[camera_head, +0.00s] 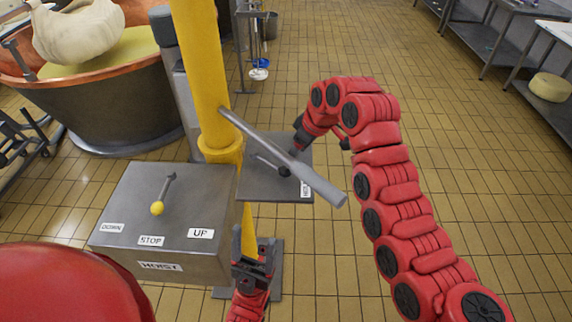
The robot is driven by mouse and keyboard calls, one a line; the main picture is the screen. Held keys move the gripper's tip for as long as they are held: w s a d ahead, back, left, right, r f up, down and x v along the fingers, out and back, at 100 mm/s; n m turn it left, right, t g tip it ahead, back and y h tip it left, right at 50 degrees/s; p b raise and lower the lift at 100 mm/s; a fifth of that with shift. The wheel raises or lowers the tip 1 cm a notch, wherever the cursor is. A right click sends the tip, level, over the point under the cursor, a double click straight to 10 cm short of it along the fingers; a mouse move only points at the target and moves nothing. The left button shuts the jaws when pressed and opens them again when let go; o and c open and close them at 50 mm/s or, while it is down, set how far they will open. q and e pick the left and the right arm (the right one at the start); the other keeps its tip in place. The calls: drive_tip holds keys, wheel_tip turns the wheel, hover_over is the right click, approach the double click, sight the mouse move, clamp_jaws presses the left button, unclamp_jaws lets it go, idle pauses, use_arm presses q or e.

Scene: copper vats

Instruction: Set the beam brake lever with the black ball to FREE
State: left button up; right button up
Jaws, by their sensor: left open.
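A white label (306,188) at the panel's right edge is partly covered and too small to read surely. My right gripper (297,152) reaches down close beside the black ball; whether it touches or grips it is unclear. My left gripper (254,245) is open and empty, low in the picture, right of the hoist box.
A grey hoist box (205,262) carries a yellow-ball lever (157,208) and DOWN, STOP, UP labels. The yellow post (205,75) bears the slanting grey bar (300,170). A copper vat (110,110) stands at upper left.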

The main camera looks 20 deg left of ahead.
sight(286, 169)
drive_tip(key=p+x, duration=0.2)
drive_tip(key=x, duration=0.6)
drive_tip(key=shift+a, duration=0.1)
drive_tip(key=shift+p+x, duration=0.4)
drive_tip(key=shift+x, duration=0.55)
drive_tip(key=shift+c, duration=0.2)
clamp_jaws()
